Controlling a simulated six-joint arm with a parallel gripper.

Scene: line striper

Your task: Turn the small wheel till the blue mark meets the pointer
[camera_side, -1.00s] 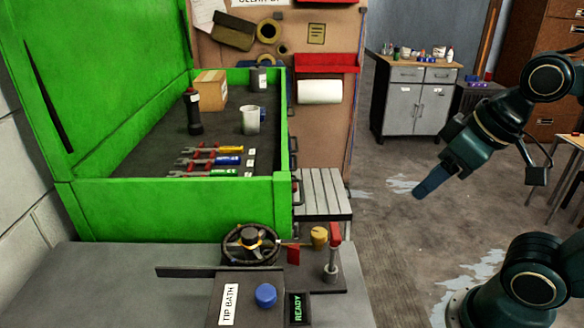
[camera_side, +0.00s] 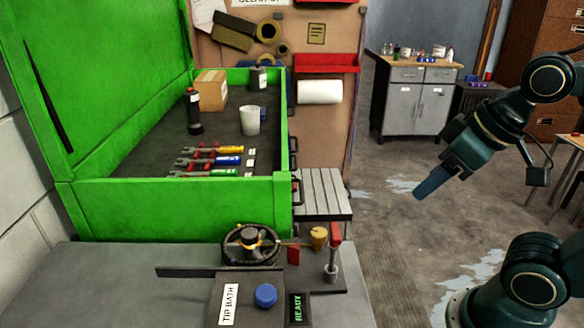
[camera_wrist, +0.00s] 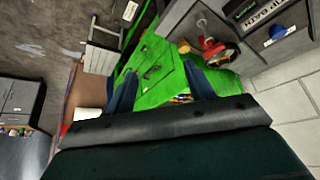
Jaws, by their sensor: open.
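The small wheel (camera_side: 250,244) is black and spoked, with a dark hub and some yellow at its centre. It sits on the grey bench at the lower middle of the side view. I cannot make out a blue mark on its rim, nor tell which part is the pointer. A red tab (camera_side: 293,254) stands just right of the wheel. My gripper (camera_side: 431,184) hangs in the air well to the right of the wheel and above it, touching nothing. In the wrist view my gripper (camera_wrist: 160,90) has its two dark blue fingers wide apart and empty.
Close to the wheel are a blue button (camera_side: 265,295), a red-handled lever (camera_side: 334,250), a yellow-brown knob (camera_side: 319,236) and a READY display (camera_side: 298,308). A green open bin (camera_side: 170,208) with tools and bottles stands behind. The air between gripper and bench looks clear.

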